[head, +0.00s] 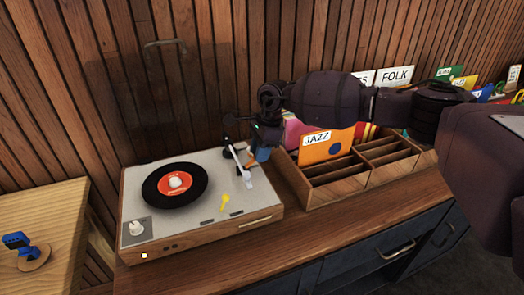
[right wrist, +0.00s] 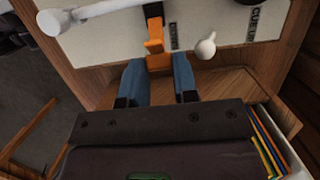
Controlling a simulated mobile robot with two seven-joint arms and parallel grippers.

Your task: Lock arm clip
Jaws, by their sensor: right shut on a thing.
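The turntable (head: 155,222) sits on the wooden counter, with a black record (head: 175,186) on its platter. Its white tonearm (head: 240,160) stands at the right side of the deck, and part of it shows in the right wrist view (right wrist: 100,9). My right gripper (head: 262,155) is at the deck's right edge, beside the tonearm. In the right wrist view its blue fingers (right wrist: 158,72) are shut on an orange clip (right wrist: 154,46), whose lower end sits between them. The gripper hides the clip in the head view. My left gripper is not in view.
A wooden record crate (head: 340,186) with a JAZZ divider (head: 322,146) stands close to the right of the turntable. A white knob (right wrist: 206,47) is near the clip. A slatted wall (head: 120,70) is behind.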

